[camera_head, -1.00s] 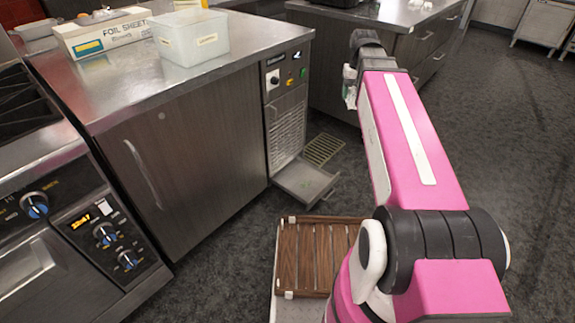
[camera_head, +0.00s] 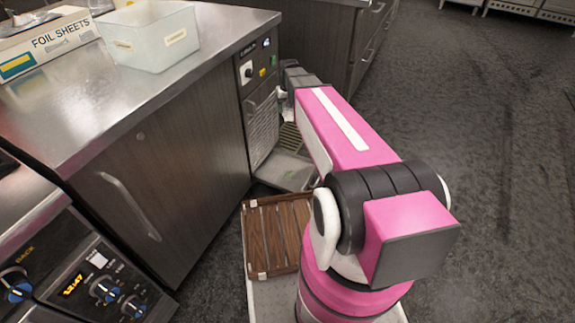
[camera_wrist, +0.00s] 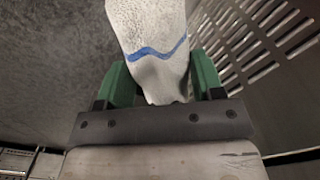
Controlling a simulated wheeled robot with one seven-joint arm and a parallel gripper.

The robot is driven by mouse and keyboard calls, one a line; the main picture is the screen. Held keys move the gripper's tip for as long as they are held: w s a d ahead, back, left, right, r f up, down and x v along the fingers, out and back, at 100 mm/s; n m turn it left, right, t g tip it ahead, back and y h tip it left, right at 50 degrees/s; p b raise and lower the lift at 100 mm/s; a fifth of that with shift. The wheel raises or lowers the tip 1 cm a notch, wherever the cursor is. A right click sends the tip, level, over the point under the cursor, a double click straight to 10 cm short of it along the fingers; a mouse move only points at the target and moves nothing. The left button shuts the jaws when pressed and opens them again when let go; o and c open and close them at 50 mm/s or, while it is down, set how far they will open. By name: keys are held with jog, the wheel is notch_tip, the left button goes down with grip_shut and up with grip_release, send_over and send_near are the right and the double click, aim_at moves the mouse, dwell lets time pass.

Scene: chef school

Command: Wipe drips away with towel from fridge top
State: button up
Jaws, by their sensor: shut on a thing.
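The fridge is the low dark wood-fronted cabinet (camera_head: 165,165) at left in the head view. Its steel top (camera_head: 150,90) is shiny, and I cannot make out drips on it. My gripper shows in the wrist view (camera_wrist: 162,78), with green fingers on both sides of a white towel (camera_wrist: 150,28) with a wavy blue stripe. It is shut on the towel, which extends out beyond the fingers. In the head view my arm's far end is low, in front of the fridge's control-panel side, below the top's edge. The towel is mostly hidden there.
A foil sheets box (camera_head: 48,42) and a clear plastic tub (camera_head: 150,38) stand on the top's back part; its front is clear. A pulled-out metal drip tray (camera_head: 285,170) lies low by the vent. An oven with knobs (camera_head: 95,280) is at lower left. Floor at right is free.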

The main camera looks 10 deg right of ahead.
notch_tip(320, 180, down, 17)
jog(key=w, duration=0.2)
send_over(288, 177)
notch_tip(288, 177, down, 18)
jog(key=shift+s+a+f, duration=0.1)
jog(key=shift+f, duration=3.9)
jog(key=shift+w+d+r, duration=0.1)
jog(key=shift+w+d, duration=0.95)
jog(key=shift+w, duration=0.3)
jog(key=shift+s, duration=0.15)
jog(key=s+a, duration=0.2)
jog(key=shift+s, duration=0.3)
jog(key=shift+s+a+r, duration=0.1)
jog(key=shift+r, duration=0.2)
notch_tip(288, 177, up, 7)
jog(key=shift+r, duration=0.2)
jog(key=shift+r, duration=0.1)
